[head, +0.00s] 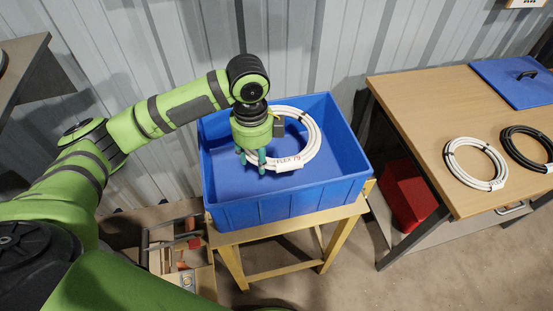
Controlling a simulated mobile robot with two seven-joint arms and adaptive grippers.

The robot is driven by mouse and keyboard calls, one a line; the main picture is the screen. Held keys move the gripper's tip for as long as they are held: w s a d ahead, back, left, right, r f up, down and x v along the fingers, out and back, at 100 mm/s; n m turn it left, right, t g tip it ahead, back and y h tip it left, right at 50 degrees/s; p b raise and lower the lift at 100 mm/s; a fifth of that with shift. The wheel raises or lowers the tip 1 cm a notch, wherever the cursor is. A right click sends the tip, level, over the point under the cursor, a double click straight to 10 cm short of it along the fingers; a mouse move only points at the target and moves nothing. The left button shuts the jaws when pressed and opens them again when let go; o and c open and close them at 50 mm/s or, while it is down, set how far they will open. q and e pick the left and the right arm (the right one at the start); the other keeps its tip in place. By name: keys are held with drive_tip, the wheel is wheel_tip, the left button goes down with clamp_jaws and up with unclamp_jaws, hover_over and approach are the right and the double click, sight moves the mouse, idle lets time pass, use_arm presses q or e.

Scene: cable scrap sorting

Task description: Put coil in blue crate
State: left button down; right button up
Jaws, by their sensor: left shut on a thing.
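A white cable coil (313,142) with a printed label reading "FLEX" shows over the inside of the blue crate (285,203). My left gripper (253,160) is shut on the near left part of this coil, above the crate's floor. The gripper hides part of the coil. I cannot tell whether the coil touches the crate's floor. The crate is otherwise empty where I can see in. A second white coil (451,160) and a black coil (507,139) lie on the wooden table at the right. My right gripper does not show.
The crate stands on a yellow wooden stand (285,229). The wooden table (420,105) carries a blue lid (505,88) with a black handle. A red box (408,192) sits below it. A tool box (188,262) stands on the floor left of the stand.

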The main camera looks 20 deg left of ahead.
use_arm(q)
drive_tip(key=f+b, duration=0.1)
drive_tip(key=w+f, duration=0.1)
drive_tip(key=f+b, duration=0.1)
drive_tip(key=shift+w+a+f+b, duration=0.3)
drive_tip(key=shift+a+b, duration=0.05)
drive_tip(key=shift+a, duration=0.05)
wheel_tip(320, 180, down, 3)
drive_tip(key=s+b, duration=0.1)
drive_tip(key=b, duration=0.2)
hover_over(259, 191)
drive_tip(key=s+d, duration=0.1)
drive_tip(key=s, duration=0.1)
wheel_tip(259, 191, down, 6)
drive_tip(key=shift+d+f, duration=0.1)
drive_tip(key=shift+f, duration=0.1)
wheel_tip(259, 191, down, 4)
drive_tip(key=shift+r+p, duration=0.1)
drive_tip(key=shift+p, duration=0.3)
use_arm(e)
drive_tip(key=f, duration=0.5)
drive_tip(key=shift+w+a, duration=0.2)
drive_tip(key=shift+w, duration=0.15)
use_arm(q)
drive_tip(key=shift+f, duration=0.2)
drive_tip(key=c, duration=0.7)
unclamp_jaws()
